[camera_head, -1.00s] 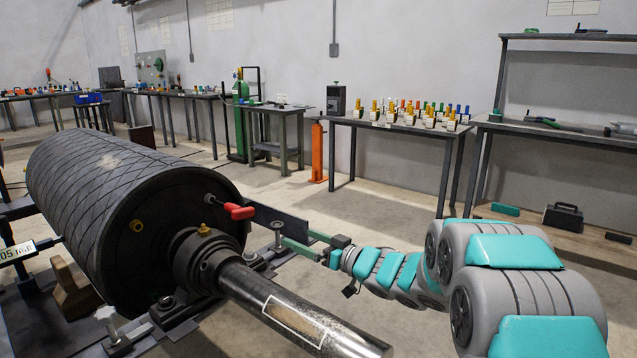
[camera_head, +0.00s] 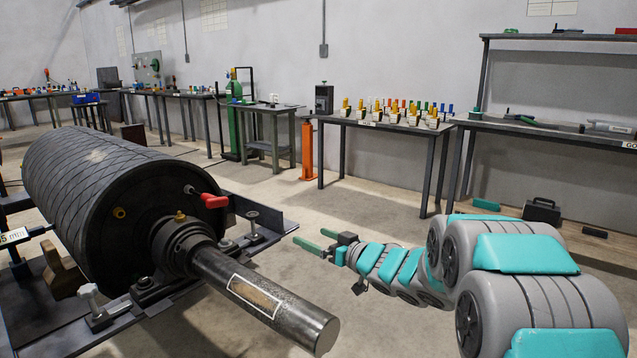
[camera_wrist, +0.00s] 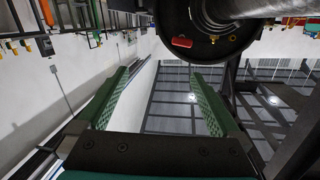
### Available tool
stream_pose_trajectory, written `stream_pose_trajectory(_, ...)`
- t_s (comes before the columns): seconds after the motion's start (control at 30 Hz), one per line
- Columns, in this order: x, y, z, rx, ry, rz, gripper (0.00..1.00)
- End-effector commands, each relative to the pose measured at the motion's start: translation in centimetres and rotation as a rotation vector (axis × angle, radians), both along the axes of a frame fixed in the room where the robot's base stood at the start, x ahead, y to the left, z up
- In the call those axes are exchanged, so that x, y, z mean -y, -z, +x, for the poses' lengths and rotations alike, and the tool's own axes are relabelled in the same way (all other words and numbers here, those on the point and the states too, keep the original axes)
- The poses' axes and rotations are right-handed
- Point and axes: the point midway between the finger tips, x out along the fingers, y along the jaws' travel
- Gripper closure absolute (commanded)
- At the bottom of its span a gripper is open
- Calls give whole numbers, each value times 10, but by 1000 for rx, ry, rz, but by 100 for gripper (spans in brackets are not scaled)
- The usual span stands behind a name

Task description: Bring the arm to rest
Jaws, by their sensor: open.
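My gripper (camera_head: 314,240) is open and empty, with two green fingers held over the floor to the right of the pulley frame. My grey and teal arm stretches in from the lower right. The dark conveyor pulley (camera_head: 85,180) lies on its frame at the left, with a red-handled part (camera_head: 213,201) on its end face and a steel shaft (camera_head: 265,298) pointing toward the lower right. In the wrist view, my gripper (camera_wrist: 160,85) shows its fingers apart with nothing between them. The pulley's end (camera_wrist: 205,35) and the red handle (camera_wrist: 181,42) show beyond them.
A table (camera_head: 383,125) with several small yellow-topped items stands behind. A shelved workbench (camera_head: 560,132) is at the right, with a black case (camera_head: 541,210) below. An orange post (camera_head: 307,150) stands near the table. Floor between the pulley and tables is clear.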

Motion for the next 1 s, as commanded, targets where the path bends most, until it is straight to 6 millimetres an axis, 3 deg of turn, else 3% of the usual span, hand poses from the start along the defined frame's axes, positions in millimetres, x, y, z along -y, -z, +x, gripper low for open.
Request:
stream_pose_trajectory(0.17, 25, 0, 4, -21, 112, -76, 0)
stream_pose_trajectory(0.37, 71, 3, 1, -86, 291, -196, 0)
stream_pose_trajectory(0.53, 131, 12, -29, -217, 498, -341, 0)
stream_pose_trajectory(0.67, 175, 29, -78, -377, 637, -444, 0)
stream_pose_trajectory(0.8, 206, 48, -148, -580, 735, -534, 0)
stream_pose_trajectory(0.87, 213, 59, -182, -677, 757, -567, 0)
stream_pose_trajectory(1.0, 217, 80, -274, -919, 762, -628, 0)
